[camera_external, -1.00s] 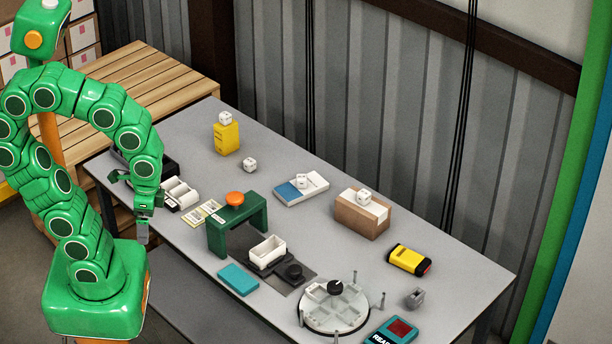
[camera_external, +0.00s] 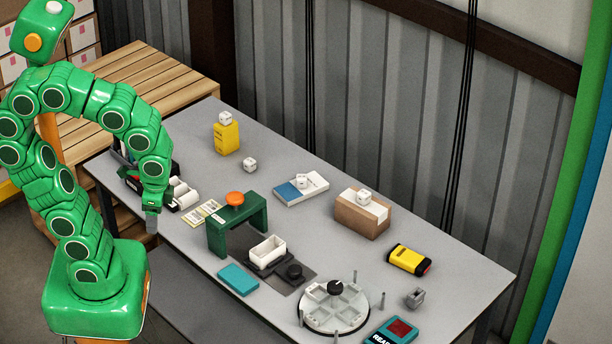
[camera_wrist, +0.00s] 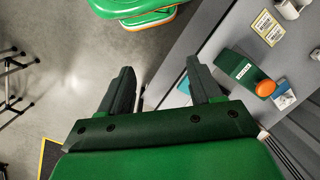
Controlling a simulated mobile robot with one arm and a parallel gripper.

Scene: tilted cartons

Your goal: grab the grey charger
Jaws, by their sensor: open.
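A small grey block (camera_external: 414,298) lies near the right end of the table, between the yellow-and-black device and the round clear dish. It looks like the grey charger, but it is too small to be sure. My gripper (camera_external: 152,224) hangs at the table's near left edge, far from that block. In the wrist view my gripper (camera_wrist: 160,85) has its two dark fingers apart with nothing between them. The grey block does not show clearly in the wrist view.
A green stand (camera_external: 252,222) with an orange button is right of my gripper; it also shows in the wrist view (camera_wrist: 240,68). The yellow-and-black device (camera_external: 408,260), clear dish (camera_external: 318,318) and teal reader (camera_external: 390,332) surround the grey block. A carton (camera_external: 360,222) stands behind.

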